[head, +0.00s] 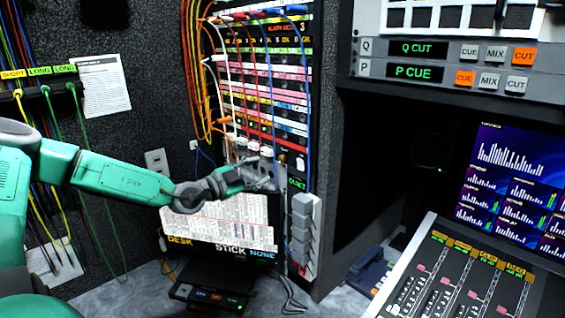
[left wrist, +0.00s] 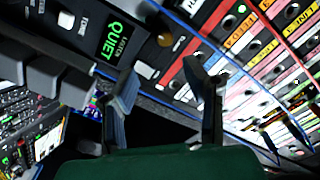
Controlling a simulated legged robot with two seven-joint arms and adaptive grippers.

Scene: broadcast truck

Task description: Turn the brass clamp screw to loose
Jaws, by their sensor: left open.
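A small brass screw (left wrist: 165,40) shows in the left wrist view, on the dark panel edge beside the green QUIET display (left wrist: 113,38). It looks like the clamp screw, but its turn position is too small to tell. In the head view, a small brass spot (head: 283,158) shows just above the display (head: 297,183). My left gripper (head: 266,174) reaches in from the left in front of the panel's lower part. Its fingers (left wrist: 165,88) are apart with nothing between them. The screw lies beyond the fingertips, apart from them. My right gripper is out of view.
Patch cables (head: 230,90) hang over the patch panel close to my left gripper. A monitor (head: 222,222) stands below the arm. Grey switches (head: 303,235) line the panel's lower right edge. A sloped fader console (head: 455,285) is at the right.

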